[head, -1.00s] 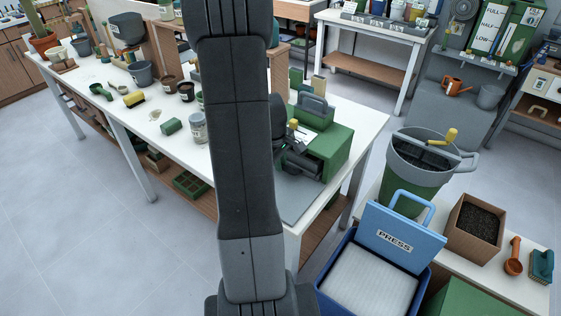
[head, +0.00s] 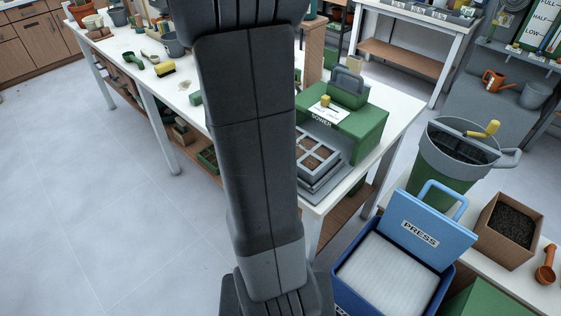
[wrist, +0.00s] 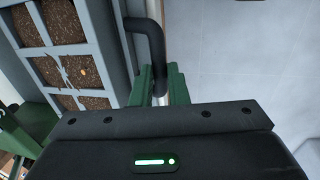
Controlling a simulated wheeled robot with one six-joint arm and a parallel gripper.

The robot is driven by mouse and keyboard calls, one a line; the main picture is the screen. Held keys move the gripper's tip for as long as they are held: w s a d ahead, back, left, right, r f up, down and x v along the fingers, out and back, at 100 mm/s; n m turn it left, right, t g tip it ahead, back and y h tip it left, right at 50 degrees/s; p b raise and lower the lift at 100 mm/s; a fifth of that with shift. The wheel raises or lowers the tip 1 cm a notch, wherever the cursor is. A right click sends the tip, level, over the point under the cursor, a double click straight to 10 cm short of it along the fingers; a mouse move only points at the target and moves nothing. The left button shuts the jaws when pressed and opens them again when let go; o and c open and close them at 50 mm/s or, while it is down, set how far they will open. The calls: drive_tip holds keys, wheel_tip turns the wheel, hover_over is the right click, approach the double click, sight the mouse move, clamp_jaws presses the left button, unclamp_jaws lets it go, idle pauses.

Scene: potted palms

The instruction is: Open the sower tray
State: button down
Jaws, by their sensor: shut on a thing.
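The sower is a green box (head: 365,128) with a "SOWER" label and a yellow knob on top, at the right end of the white bench. Its grey tray (head: 330,185) stands out from the front of the box, with soil in its square cells. In the wrist view the tray (wrist: 95,25) fills the upper left, with a dark handle (wrist: 153,38) along its edge. My gripper (wrist: 160,82) has its green fingers shut on this handle. In the head view my arm hides the gripper, the handle and the tray's left part.
A blue press (head: 382,290) with its lid raised stands at the front right. Behind it are a green bin (head: 440,180) with a grey rim and a box of soil (head: 508,230). The floor left of the bench is clear.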

drive_tip(key=shift+s+a, duration=0.2)
drive_tip(key=c, duration=1.4)
unclamp_jaws()
drive_tip(key=shift+r, duration=0.15)
wheel_tip(320, 180, up, 13)
drive_tip(key=s+a+p, duration=0.2)
drive_tip(key=shift+r, duration=0.15)
